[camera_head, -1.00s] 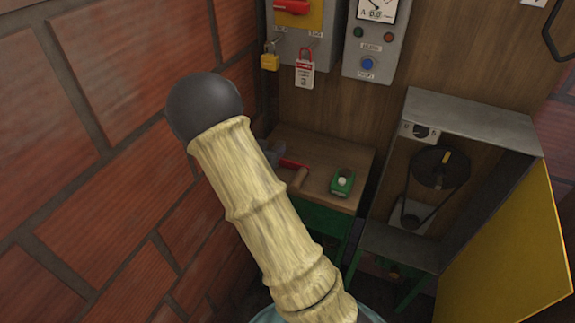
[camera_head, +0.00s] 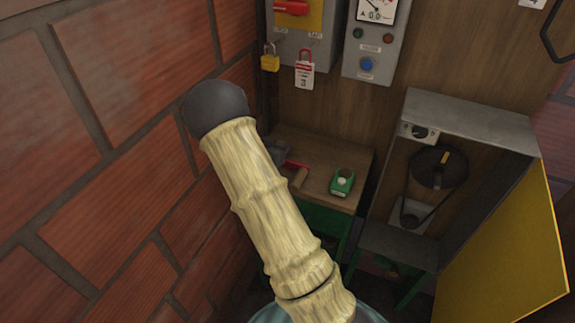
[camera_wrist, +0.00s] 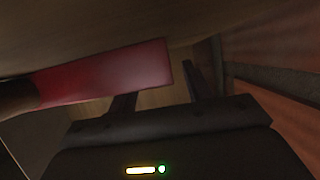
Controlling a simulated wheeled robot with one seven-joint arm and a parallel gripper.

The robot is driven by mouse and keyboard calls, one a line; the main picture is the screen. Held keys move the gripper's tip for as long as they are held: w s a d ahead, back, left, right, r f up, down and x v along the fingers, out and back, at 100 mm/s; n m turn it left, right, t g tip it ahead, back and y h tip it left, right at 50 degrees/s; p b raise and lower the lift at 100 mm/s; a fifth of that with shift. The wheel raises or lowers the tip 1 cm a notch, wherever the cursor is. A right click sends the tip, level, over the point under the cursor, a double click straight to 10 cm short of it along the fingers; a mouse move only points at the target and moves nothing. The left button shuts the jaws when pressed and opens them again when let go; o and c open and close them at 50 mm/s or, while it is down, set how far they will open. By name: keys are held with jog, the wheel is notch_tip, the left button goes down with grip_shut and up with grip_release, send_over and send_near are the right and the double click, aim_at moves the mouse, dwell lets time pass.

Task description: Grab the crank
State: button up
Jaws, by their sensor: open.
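The crank (camera_head: 296,165) lies on the small wooden bench in the head view, a red bar with a wooden handle. The arm partly hides its left side. In the wrist view the red bar (camera_wrist: 105,77) runs from the left to the middle, with its brown handle (camera_wrist: 15,96) at the left edge. My gripper (camera_wrist: 160,82) is open, and its two dark fingers point up the picture. The bar's right end shows close to the fingertips, above the left finger and left of the right one. I cannot tell whether they touch. In the head view I cannot make out the gripper.
The wooden bench top (camera_head: 325,196) also bears a green box (camera_head: 341,182). A brick wall (camera_head: 110,150) stands close on the left. A grey cabinet (camera_head: 470,122) with a belt pulley and open yellow door (camera_head: 510,250) is at the right. Electrical boxes hang above, with a yellow padlock (camera_head: 270,62).

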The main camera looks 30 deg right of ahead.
grip_shut()
dwell(0.3)
jog(key=shift+r, duration=0.15)
notch_tip(320, 180, up, 10)
jog(key=shift+p, duration=0.3)
dwell(0.5)
